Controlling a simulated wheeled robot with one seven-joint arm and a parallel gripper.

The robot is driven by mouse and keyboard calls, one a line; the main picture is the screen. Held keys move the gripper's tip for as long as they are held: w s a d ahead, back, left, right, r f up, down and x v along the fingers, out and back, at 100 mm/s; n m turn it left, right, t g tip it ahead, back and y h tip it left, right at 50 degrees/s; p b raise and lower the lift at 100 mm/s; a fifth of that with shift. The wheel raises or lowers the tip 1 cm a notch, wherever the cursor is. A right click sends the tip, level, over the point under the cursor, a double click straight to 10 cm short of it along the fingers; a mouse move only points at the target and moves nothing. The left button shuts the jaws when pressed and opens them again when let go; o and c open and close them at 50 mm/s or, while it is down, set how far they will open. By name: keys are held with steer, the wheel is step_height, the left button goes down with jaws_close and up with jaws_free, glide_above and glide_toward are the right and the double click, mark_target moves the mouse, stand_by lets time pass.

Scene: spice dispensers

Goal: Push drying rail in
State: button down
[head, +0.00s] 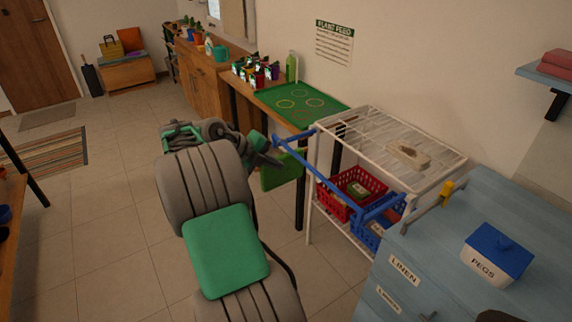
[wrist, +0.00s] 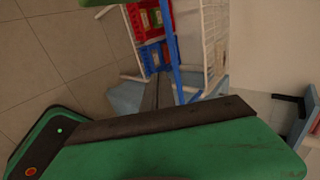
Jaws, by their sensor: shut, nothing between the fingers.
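The drying rail (head: 326,184) is a blue bar on two side arms, standing out from the front of the white wire rack (head: 312,185). In the wrist view the blue rail (wrist: 176,62) runs up from the dark fingers. My gripper (head: 279,161) is shut and empty, close to the rail's far left end. In the wrist view my gripper (wrist: 158,92) has its fingertips beside the rail. I cannot tell whether they touch it. My gripper's green body hides part of the wrist view.
A red basket (head: 343,206) and a blue basket (head: 368,236) sit in the rack. A blue-grey cabinet (head: 450,240) with a pegs box (head: 497,256) stands at right. A green mat (head: 335,108) lies on the bench behind.

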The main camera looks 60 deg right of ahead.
steer(key=s+d+r+p+x, duration=0.1)
steer(key=r+p+x, duration=0.1)
steer(key=x, duration=0.9)
steer(key=shift+d+p, duration=0.35)
steer(key=shift+d, duration=0.1)
steer(key=shift+f, duration=0.15)
